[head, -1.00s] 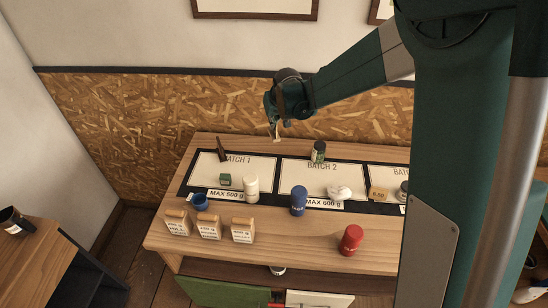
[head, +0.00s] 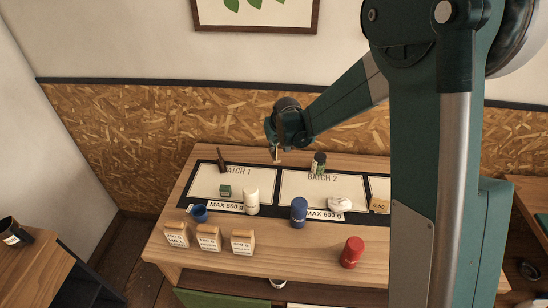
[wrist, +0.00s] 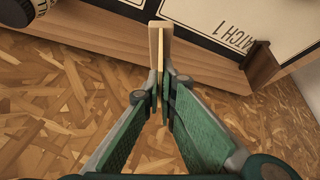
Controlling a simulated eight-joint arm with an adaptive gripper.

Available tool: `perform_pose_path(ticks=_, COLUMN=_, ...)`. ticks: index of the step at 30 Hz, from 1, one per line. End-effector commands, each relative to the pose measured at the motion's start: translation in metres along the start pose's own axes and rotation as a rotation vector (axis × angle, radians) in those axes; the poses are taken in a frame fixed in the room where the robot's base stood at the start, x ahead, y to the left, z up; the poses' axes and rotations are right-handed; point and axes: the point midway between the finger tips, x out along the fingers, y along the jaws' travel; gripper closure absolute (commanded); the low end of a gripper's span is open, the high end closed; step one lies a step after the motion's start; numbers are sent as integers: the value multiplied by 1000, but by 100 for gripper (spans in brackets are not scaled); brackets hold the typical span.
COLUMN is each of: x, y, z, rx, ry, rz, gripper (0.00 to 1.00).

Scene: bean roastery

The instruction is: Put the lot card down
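My gripper (head: 277,153) is near the back edge of the workbench, between the BATCH 1 and BATCH 2 areas. Its fingers are shut on a thin pale, wood-coloured piece, which I take to be the lot card (wrist: 159,45); it also shows small below the gripper in the head view (head: 277,159). In the wrist view the card is seen nearly edge-on and sticks out past the fingertips, with the bench's back edge behind it. Its face and any print are hidden. I cannot tell whether it touches the bench.
White (head: 251,201), blue (head: 299,212) and red (head: 352,252) containers stand further forward. Three labelled wooden blocks (head: 208,238) stand at front left. Bare wood lies at front middle.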

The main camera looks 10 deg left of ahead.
Motion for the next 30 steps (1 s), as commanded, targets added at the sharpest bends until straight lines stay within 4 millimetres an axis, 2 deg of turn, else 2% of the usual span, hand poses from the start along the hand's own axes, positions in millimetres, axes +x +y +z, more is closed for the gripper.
perform_pose_path(ticks=6, x=21, y=0, z=12, rx=0, ry=0, rz=0, gripper=100)
perform_pose_path(ticks=20, x=26, y=0, z=15, rx=0, ry=0, rz=0, gripper=100)
perform_pose_path(ticks=30, x=52, y=0, z=29, rx=0, ry=0, rz=0, gripper=100)
